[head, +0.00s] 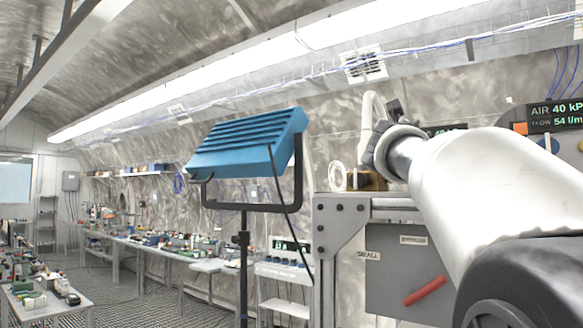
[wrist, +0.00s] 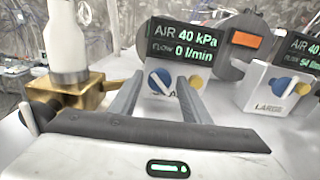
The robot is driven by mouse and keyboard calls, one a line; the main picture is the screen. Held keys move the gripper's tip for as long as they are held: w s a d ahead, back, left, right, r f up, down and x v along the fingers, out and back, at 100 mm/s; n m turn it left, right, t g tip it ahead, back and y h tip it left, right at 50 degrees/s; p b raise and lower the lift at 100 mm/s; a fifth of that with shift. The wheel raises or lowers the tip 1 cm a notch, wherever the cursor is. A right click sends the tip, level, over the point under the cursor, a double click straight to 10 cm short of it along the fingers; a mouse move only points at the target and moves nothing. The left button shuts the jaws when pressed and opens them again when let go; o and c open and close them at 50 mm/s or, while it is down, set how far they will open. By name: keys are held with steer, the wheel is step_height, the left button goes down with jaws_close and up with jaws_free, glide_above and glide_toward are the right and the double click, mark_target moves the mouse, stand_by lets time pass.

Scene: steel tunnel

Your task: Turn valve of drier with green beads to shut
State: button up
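In the wrist view my gripper (wrist: 160,86) is open, with its two grey fingers apart and nothing between them. Beyond the fingertips is a white box with a blue round knob (wrist: 161,82) bearing a white bar, and a yellow knob (wrist: 196,81) to its right. The display (wrist: 182,42) above reads AIR 40 kPa, FLOW 0 l/min. Contact between fingers and knob cannot be told. On the left a white column (wrist: 68,40) stands on a brass block (wrist: 70,96); a white lever (wrist: 29,118) shows beside it. No green beads are visible.
A second box labelled LARGE (wrist: 268,107) stands to the right in the wrist view, with blue and yellow knobs. In the head view a blue lamp (head: 248,145) on a stand is left of the bench, and a grey cabinet (head: 395,268) with a red handle is below my arm.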

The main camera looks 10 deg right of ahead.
steer(key=c, duration=0.8)
steer(key=shift+m, duration=0.3)
steer(key=shift+d+m+b, duration=0.1)
steer(key=shift+m+b, duration=0.7)
steer(key=shift+m, duration=2)
steer(key=o, duration=1.1)
steer(key=shift+c, duration=0.2)
